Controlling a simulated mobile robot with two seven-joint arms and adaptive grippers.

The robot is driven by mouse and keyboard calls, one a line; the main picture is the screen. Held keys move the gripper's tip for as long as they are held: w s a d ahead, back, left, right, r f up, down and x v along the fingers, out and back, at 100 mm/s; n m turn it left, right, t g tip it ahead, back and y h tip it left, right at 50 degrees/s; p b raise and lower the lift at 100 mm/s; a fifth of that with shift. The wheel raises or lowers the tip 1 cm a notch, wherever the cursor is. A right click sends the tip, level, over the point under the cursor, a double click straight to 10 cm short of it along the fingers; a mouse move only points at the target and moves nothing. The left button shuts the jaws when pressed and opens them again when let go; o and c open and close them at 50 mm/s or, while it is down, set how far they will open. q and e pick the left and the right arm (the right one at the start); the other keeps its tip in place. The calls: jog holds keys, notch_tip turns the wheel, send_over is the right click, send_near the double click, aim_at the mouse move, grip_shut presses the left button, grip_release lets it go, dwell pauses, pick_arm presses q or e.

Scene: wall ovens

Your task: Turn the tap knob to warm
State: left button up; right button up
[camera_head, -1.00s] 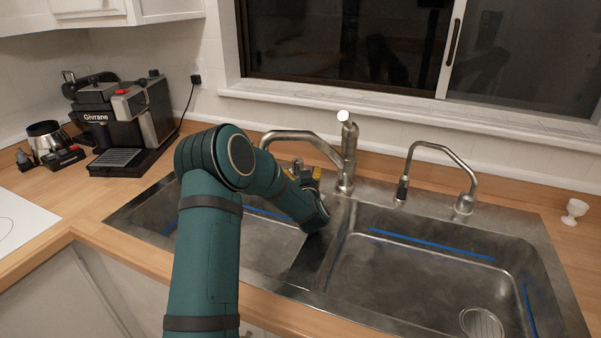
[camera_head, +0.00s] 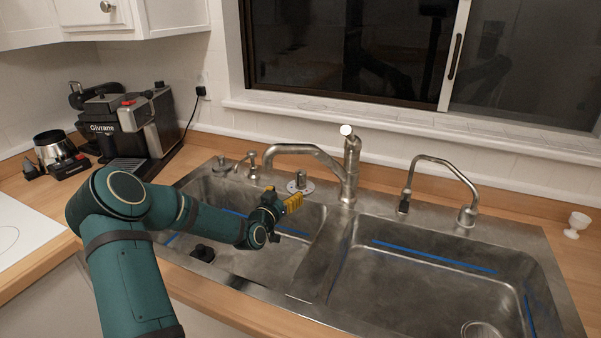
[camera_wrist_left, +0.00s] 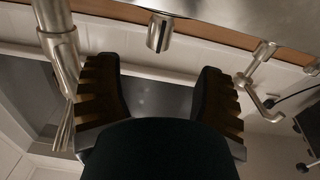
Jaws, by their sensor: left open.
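The metal tap (camera_head: 349,172) stands behind the divider between the two sinks. Its curved spout (camera_head: 290,149) reaches left over the left sink, and its upright handle or knob (camera_head: 347,140) has a white end. I cannot tell its warm or cold marking. My left gripper (camera_head: 294,202), with yellow fingers, is over the left sink, below the spout and left of the tap base, apart from both. In the left wrist view its two fingers (camera_wrist_left: 160,95) are spread with nothing between them; a metal tap part (camera_wrist_left: 57,45) shows beside the left finger. My right gripper is not in view.
A second, thin curved faucet (camera_head: 443,162) stands right of the tap. A small dispenser (camera_head: 251,165) and a round metal fitting (camera_head: 300,184) are behind the left sink. A coffee machine (camera_head: 130,125) stands at left. The right sink (camera_head: 420,285) is clear.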

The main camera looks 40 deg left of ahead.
aim_at(298, 175)
pick_arm(q)
jog(key=shift+m+h, duration=0.8)
jog(key=w+a, duration=0.1)
jog(key=w, duration=0.2)
jog(key=w+a+r+b, duration=0.1)
jog(key=w, duration=0.3)
jog(key=w+a+b, duration=0.1)
jog(key=w, duration=0.3)
jog(key=shift+r, duration=0.2)
jog(key=shift+s, duration=0.1)
jog(key=c, duration=1.2)
